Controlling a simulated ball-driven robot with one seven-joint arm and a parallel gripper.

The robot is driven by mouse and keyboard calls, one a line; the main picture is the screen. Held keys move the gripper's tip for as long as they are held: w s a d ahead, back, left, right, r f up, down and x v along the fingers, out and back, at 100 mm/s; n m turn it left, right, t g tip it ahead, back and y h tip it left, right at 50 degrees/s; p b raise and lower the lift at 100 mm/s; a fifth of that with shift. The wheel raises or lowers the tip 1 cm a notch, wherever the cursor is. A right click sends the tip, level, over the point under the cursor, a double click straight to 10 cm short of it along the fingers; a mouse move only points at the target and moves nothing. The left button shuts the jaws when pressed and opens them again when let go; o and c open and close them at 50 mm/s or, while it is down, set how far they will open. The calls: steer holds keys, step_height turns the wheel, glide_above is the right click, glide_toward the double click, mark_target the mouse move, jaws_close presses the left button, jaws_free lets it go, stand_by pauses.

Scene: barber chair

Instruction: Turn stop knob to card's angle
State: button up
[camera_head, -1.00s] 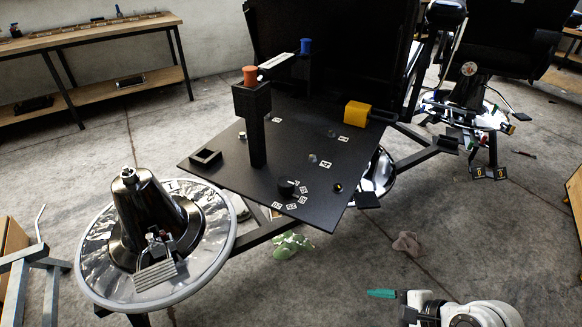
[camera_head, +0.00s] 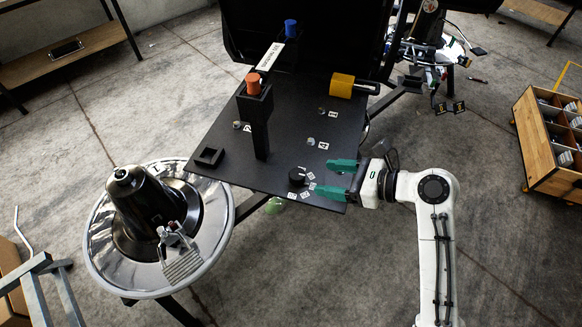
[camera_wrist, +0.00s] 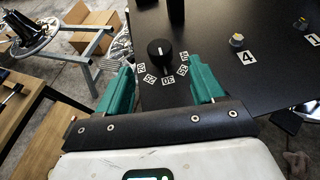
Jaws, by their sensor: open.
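The stop knob, a small black round knob (camera_head: 297,176), stands near the front edge of the black panel (camera_head: 215,135). In the wrist view the knob (camera_wrist: 160,52) has a white mark pointing away from my gripper. Small white number labels (camera_wrist: 168,80) fan around its near side; the middle one looks like 30. My gripper (camera_head: 326,176) has green fingers and is open, just right of the knob. In the wrist view my gripper (camera_wrist: 160,75) has its fingers either side of the knob's line, with the knob slightly beyond them. A white strip card (camera_head: 270,57) lies between two posts; its writing is unreadable.
A chrome round base (camera_head: 100,235) is at left. A wooden crate (camera_head: 545,135) is at right. The floor in front is clear.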

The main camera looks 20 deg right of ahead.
mark_target(298, 174)
steer(key=x, duration=0.9)
steer(key=shift+a+f, duration=0.1)
steer(key=shift+a, duration=0.05)
steer(key=c, duration=1)
steer(key=shift+o, duration=0.2)
steer(key=shift+p, duration=0.45)
